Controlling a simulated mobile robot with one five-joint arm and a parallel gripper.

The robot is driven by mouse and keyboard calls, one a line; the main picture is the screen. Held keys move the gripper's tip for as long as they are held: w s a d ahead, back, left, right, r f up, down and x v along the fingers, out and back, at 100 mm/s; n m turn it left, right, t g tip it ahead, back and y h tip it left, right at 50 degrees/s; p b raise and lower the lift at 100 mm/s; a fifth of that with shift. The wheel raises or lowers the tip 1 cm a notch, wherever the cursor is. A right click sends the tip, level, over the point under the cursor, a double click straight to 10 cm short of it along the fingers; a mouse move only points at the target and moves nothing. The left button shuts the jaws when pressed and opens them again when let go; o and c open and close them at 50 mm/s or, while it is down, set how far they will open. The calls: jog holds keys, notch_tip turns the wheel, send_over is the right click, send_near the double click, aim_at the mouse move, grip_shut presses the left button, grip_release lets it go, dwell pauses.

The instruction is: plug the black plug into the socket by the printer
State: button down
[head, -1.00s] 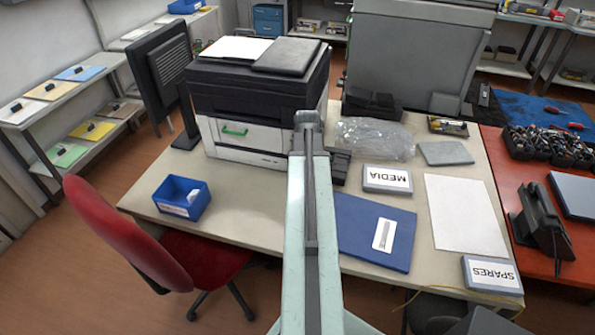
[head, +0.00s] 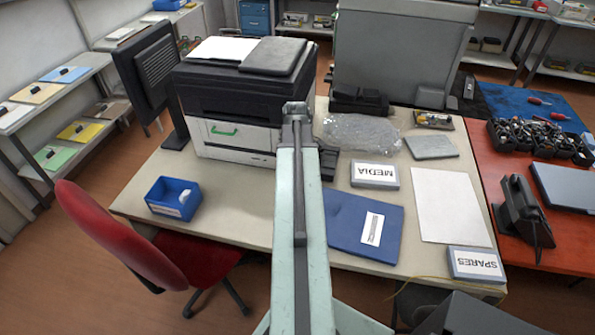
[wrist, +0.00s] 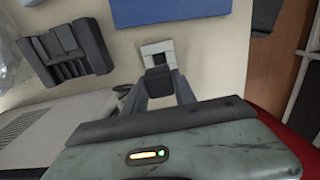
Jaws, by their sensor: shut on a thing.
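In the wrist view, my gripper (wrist: 159,82) is shut on the black plug (wrist: 159,78), a small dark block between its two grey fingers. Just beyond the plug is a small pale block with a grey opening, which looks like the socket (wrist: 147,49). The plug lines up roughly with the opening; I cannot tell whether the two touch. In the head view my gripper (head: 296,108) is at the far end of my arm, in front of the printer (head: 235,138). The plug and socket cannot be made out there.
A dark slotted holder (wrist: 66,54) stands left of the socket in the wrist view. On the table are a blue folder (head: 345,220), a MEDIA box (head: 375,174), clear plastic wrap (head: 355,135) and a blue bin (head: 160,207). A red chair (head: 110,235) stands at the front left.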

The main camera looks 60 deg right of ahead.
jog(key=shift+f+b, duration=3.4)
jog(key=shift+f, duration=0.3)
jog(key=shift+s+f+b, duration=0.1)
jog(key=shift+f+b, duration=0.9)
jog(key=c, duration=0.9)
grip_release()
notch_tip(320, 180, up, 8)
jog(key=p, duration=0.8)
jog(key=shift+f, duration=0.1)
jog(key=shift+s, duration=0.1)
